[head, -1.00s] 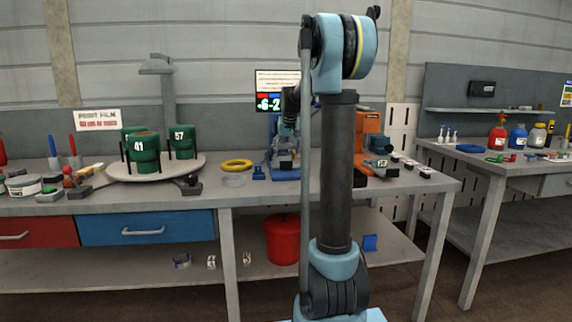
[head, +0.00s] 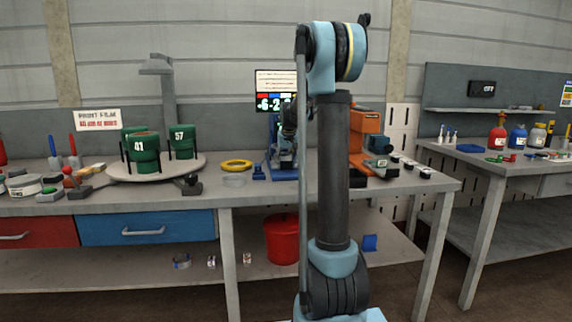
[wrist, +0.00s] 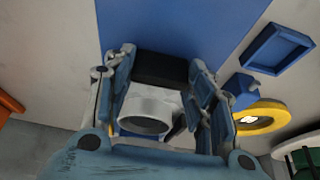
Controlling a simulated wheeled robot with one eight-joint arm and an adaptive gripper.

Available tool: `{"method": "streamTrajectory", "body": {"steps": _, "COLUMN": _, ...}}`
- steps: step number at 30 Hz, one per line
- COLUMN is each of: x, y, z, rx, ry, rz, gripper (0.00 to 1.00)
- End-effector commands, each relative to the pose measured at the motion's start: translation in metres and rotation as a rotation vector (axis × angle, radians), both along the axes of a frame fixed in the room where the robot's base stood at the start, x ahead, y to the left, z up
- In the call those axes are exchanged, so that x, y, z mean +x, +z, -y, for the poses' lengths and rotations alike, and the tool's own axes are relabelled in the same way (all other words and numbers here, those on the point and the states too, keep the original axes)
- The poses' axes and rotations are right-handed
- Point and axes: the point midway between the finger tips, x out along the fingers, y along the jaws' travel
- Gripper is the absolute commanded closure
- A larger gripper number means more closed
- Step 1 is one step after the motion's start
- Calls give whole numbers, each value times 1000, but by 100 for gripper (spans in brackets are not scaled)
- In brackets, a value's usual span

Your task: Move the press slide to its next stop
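The blue press (head: 284,158) stands on the bench behind my arm in the head view, and my arm hides much of it. My gripper (wrist: 162,78) is in front of the press in the wrist view, its two fingers well apart. A black block (wrist: 160,68) and a pale grey round part (wrist: 150,110) of the press show between the fingers. Both fingers look close beside the block; I cannot tell whether they touch it. A broad blue plate (wrist: 175,25) lies beyond. I cannot make out which part is the slide or where its stops are.
A blue square tray (wrist: 277,55) and a yellow ring (wrist: 262,118) lie beside the press. Green cylinders marked 41 (head: 141,148) and 57 (head: 182,142) stand on a round turntable (head: 198,168) at left. An orange machine (head: 364,128) stands at right.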

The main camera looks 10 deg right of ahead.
Motion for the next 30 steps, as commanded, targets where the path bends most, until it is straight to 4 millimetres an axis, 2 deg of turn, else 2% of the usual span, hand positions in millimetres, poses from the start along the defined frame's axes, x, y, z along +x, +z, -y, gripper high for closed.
{"method": "streamTrajectory", "body": {"steps": 1, "x": 0, "y": 0, "z": 0, "rx": 0, "ry": 0, "rz": 0, "gripper": 84}}
{"method": "streamTrajectory", "body": {"steps": 2, "x": 0, "y": 0, "z": 0, "rx": 0, "ry": 0, "rz": 0, "gripper": 91}}
{"method": "streamTrajectory", "body": {"steps": 3, "x": 0, "y": 0, "z": 0, "rx": 0, "ry": 0, "rz": 0, "gripper": 93}}
{"method": "streamTrajectory", "body": {"steps": 11, "x": -11, "y": 0, "z": 0, "rx": 0, "ry": 0, "rz": 0, "gripper": 93}}
{"method": "streamTrajectory", "body": {"steps": 17, "x": -43, "y": 0, "z": 0, "rx": 0, "ry": 0, "rz": 0, "gripper": 93}}
{"method": "streamTrajectory", "body": {"steps": 30, "x": -132, "y": 0, "z": 0, "rx": 0, "ry": 0, "rz": -1, "gripper": 93}}
